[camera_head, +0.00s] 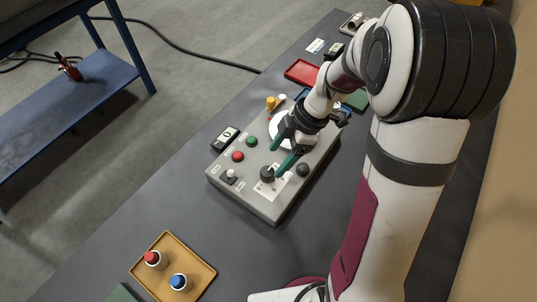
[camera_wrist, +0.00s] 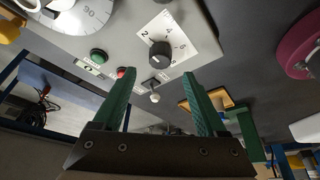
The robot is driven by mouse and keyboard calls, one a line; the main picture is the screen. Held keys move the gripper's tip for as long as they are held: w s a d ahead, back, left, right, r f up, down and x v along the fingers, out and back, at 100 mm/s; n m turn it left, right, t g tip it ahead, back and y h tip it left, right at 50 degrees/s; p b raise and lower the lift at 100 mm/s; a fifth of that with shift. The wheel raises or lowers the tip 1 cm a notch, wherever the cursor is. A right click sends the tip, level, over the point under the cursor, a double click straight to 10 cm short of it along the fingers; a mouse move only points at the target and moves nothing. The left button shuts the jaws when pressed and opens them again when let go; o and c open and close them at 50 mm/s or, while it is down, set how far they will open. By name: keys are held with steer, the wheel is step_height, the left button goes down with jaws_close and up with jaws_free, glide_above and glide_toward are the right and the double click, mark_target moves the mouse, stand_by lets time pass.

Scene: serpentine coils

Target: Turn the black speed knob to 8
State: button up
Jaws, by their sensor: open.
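The black speed knob (camera_head: 267,174) sits on a white numbered scale at the near end of the grey control panel (camera_head: 264,207). In the wrist view the black knob (camera_wrist: 159,55) stands just beyond the fingertips, with 2, 4 and 6 readable around it. Its light pointer mark seems to face between 2 and 4, but is small. My gripper (camera_head: 275,162) is open, with its green fingers apart and empty. In the wrist view my gripper (camera_wrist: 156,72) has its fingertips either side of the line to the knob; I cannot tell whether they touch it.
The panel also carries a red button (camera_head: 237,155), a green button (camera_head: 251,141), a toggle switch (camera_head: 229,175), another dark knob (camera_head: 303,170) and a yellow knob (camera_head: 271,103). An orange tray (camera_head: 206,264) with two bottles lies nearer. Bare table lies between tray and panel.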

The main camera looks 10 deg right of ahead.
mark_target(267, 171)
steer(key=x, duration=0.6)
steer(key=shift+r, duration=0.1)
jaws_close()
